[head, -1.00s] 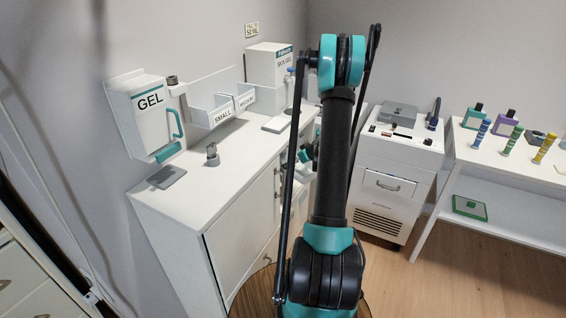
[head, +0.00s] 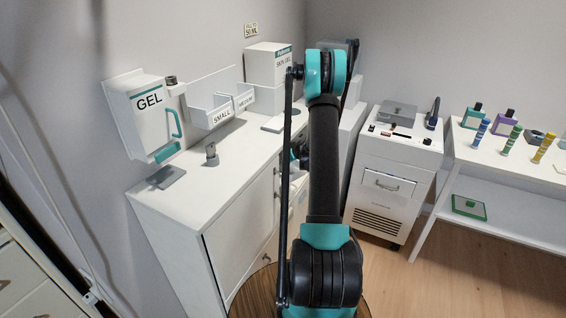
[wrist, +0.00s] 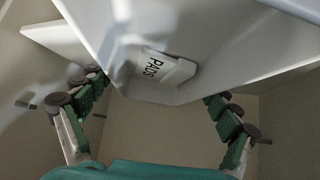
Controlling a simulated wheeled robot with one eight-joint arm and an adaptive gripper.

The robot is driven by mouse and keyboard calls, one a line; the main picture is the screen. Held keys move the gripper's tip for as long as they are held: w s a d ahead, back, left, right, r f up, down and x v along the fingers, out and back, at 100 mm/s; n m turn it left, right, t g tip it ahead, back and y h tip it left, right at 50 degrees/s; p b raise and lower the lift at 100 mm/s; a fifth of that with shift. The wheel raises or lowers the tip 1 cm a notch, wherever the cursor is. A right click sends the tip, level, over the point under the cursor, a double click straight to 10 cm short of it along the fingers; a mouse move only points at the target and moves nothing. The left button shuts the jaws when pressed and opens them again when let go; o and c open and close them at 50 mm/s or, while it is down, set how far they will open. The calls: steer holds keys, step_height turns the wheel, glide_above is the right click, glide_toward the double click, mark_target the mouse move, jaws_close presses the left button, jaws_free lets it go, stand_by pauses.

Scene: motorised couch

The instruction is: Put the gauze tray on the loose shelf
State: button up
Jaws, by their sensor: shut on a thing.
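In the wrist view my gripper (wrist: 156,90) has its green-padded fingers on either side of a white, angular tray-like body (wrist: 190,35). A small label on its front edge, seen upside down, seems to read "PADS". I take this body for the gauze tray, and it fills the upper middle of the view. The gripper is shut on it. In the head view the arm hides most of the gripper and the tray. I cannot pick out the loose shelf with certainty; a pale flat panel (wrist: 52,42) shows at the upper left of the wrist view.
A white wheeled cabinet (head: 390,185) and a bottle table (head: 500,160) stand right. Wood floor (head: 440,275) is open in front.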

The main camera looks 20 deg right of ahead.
steer(key=shift+f, duration=0.1)
steer(key=o, duration=1.2)
steer(key=v, duration=1.2)
